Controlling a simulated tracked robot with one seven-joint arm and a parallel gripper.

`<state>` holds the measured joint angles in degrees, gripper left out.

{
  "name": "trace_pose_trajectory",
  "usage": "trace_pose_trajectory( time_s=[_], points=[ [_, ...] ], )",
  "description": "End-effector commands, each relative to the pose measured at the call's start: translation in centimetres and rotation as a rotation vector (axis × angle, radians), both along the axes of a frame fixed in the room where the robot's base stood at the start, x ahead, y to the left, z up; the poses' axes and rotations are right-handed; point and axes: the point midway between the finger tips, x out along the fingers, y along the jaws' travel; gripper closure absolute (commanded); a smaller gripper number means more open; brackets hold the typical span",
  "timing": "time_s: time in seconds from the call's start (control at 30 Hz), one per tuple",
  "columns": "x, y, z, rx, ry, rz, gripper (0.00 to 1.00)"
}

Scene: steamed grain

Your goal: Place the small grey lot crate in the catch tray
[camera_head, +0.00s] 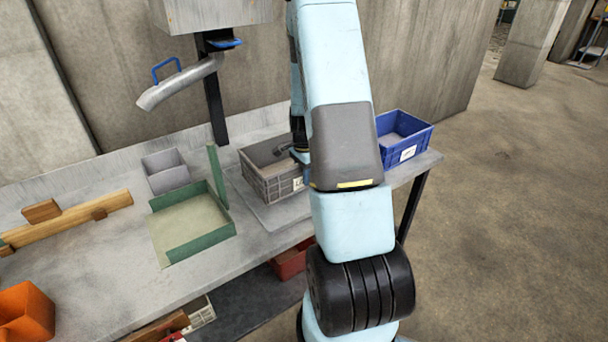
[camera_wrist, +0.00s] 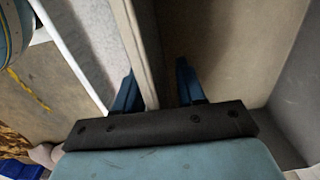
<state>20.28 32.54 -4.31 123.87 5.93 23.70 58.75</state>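A grey crate (camera_head: 268,184) with ribbed sides and a white label stands on the bench, partly hidden by my arm. My gripper (camera_head: 298,154) is at its right side, mostly hidden behind my arm in the head view. In the wrist view, my two blue fingers (camera_wrist: 158,88) straddle a thin upright crate wall (camera_wrist: 144,50). The left finger is close against the wall; a gap shows before the right finger, over the bare crate floor (camera_wrist: 232,45). A green low-walled tray (camera_head: 195,244) lies left of the crate. I cannot tell if it is the catch tray.
A small pale grey bin (camera_head: 166,178) stands behind the green tray. A blue labelled crate (camera_head: 418,143) stands at the right end. A metal spout (camera_head: 180,85) hangs above the bench. Wooden bars (camera_head: 75,220) and an orange bin (camera_head: 28,310) are at left. Bare bench lies in front.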

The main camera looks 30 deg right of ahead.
Motion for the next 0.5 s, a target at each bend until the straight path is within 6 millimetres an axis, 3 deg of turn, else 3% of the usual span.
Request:
trace_pose_trajectory(
  time_s=[0.27, 0.5],
  points=[
    [0.0, 0.0, 0.2, 0.000, 0.000, 0.001, 0.60],
    [0.1, 0.1, 2.7, -0.002, -0.004, 0.002, 0.60]
  ],
)
